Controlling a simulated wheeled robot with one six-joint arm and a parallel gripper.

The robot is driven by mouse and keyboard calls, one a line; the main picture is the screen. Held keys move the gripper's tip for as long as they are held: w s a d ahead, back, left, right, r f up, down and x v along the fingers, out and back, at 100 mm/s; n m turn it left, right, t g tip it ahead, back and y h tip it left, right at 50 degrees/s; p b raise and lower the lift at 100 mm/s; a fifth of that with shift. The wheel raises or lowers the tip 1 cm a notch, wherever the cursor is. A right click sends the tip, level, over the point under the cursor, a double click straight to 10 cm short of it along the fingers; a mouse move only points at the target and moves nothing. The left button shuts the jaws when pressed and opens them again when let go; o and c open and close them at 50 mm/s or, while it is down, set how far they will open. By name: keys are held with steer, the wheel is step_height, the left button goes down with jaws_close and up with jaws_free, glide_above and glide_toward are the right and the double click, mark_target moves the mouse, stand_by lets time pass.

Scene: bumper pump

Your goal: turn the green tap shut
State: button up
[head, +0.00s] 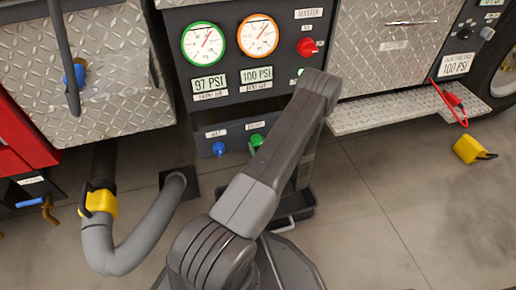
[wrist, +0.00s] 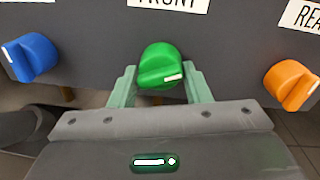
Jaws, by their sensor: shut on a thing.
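The green tap (wrist: 161,64) is a round knob with a raised grip and a white mark at its right end, on the dark panel in the wrist view. In the head view the green tap (head: 256,141) shows partly beside my arm. My gripper (wrist: 160,92) has its pale green fingers on either side of the tap's lower part, shut on it. In the head view my arm hides the gripper. The grip of the tap lies nearly level, its white mark tilted slightly.
A blue tap (wrist: 32,57) is left of the green one and an orange tap (wrist: 290,84) is right of it. Two gauges (head: 204,44) sit above on the panel. A grey hose (head: 130,250) lies at left; a yellow block (head: 469,150) lies on the floor at right.

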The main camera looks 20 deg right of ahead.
steer(key=n+b, duration=0.2)
steer(key=n, duration=0.1)
steer(key=shift+d+n, duration=0.25)
steer(key=shift+n, duration=0.05)
steer(key=n+b, duration=0.1)
steer(key=n, duration=0.1)
steer(key=shift+r+n+h, duration=0.1)
steer(key=shift+n+h, duration=0.2)
steer(key=n, duration=0.6)
steer(key=shift+d+r+h, duration=0.1)
steer(key=shift+r+h, duration=0.2)
steer(key=o, duration=0.9)
steer(key=shift+s, duration=0.1)
steer(key=s+p, duration=0.1)
steer(key=s, duration=0.3)
steer(key=s+p, duration=0.1)
steer(key=s, duration=0.4)
steer(key=s+a+p, duration=0.1)
steer(key=s, duration=0.3)
steer(key=shift+s+r+p, duration=0.3)
steer(key=shift+r, duration=0.1)
